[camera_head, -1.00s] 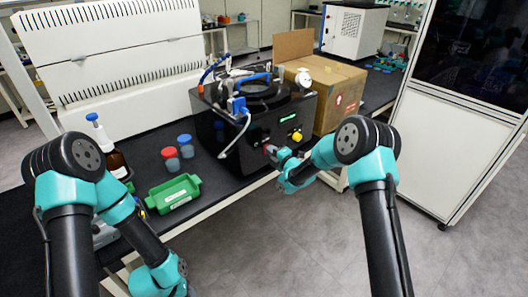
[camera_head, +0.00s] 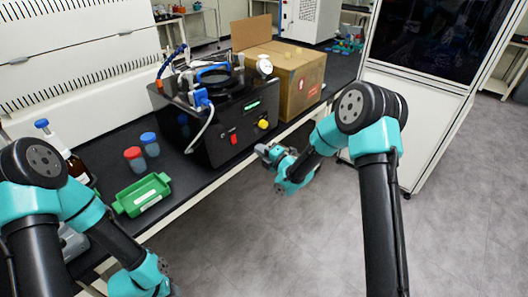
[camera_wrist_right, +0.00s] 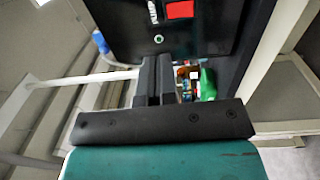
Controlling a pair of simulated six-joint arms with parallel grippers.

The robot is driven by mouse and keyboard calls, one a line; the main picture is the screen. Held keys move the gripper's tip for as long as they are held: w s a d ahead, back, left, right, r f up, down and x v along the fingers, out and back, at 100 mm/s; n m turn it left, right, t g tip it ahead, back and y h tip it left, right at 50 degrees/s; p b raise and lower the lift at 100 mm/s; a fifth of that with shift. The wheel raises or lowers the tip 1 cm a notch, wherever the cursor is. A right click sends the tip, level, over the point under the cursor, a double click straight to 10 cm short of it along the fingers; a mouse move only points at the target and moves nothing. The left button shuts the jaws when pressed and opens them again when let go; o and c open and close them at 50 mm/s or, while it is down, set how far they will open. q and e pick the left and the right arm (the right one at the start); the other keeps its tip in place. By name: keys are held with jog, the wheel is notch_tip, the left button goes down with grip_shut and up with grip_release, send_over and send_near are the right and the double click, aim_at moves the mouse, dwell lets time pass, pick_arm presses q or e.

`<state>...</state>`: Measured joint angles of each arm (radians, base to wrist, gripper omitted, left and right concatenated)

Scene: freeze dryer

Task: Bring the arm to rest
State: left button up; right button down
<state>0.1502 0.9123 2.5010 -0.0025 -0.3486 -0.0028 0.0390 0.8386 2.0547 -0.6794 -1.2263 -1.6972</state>
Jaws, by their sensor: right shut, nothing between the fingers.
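My right gripper (camera_head: 266,152) is in front of the black freeze dryer (camera_head: 184,136), off the bench's front edge and apart from the machine. In the right wrist view its fingers (camera_wrist_right: 155,80) are shut together with nothing between them. The dryer's front has a red switch (camera_head: 233,137), a yellow knob (camera_head: 263,124) and a lit green display (camera_head: 252,105). The red switch also shows in the right wrist view (camera_wrist_right: 180,10). My left arm is folded at the lower left of the head view, and its gripper is out of sight.
A green tray (camera_head: 142,194), a red-capped jar (camera_head: 134,159), a blue-capped jar (camera_head: 150,144) and a brown bottle (camera_head: 76,168) stand on the black bench. A cardboard box (camera_head: 297,80) is right of the dryer. A white cabinet (camera_head: 404,130) stands at right. The floor in front is clear.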

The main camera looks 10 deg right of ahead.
jog(key=shift+v, duration=0.85)
jog(key=shift+r, duration=0.1)
jog(key=s+d+f+m+g+h, duration=0.2)
jog(key=s+f+m+g+h, duration=0.1)
jog(key=s+f+m, duration=0.5)
jog(key=s+d+f+m+g+h, duration=0.25)
jog(key=s+f+m, duration=0.3)
jog(key=f, duration=0.35)
jog(key=s+f+m+g, duration=0.2)
jog(key=s+m+g, duration=0.1)
jog(key=s, duration=0.4)
jog(key=s+f+m+g, duration=0.3)
jog(key=s+m, duration=0.3)
jog(key=s, duration=0.1)
jog(key=s+d+f+m+g+h, duration=0.1)
jog(key=s+f+m+g, duration=0.1)
jog(key=s, duration=0.5)
jog(key=shift+f+m+g, duration=0.35)
jog(key=shift+m+g, duration=0.1)
jog(key=shift+m, duration=0.7)
jog(key=shift+w, duration=0.1)
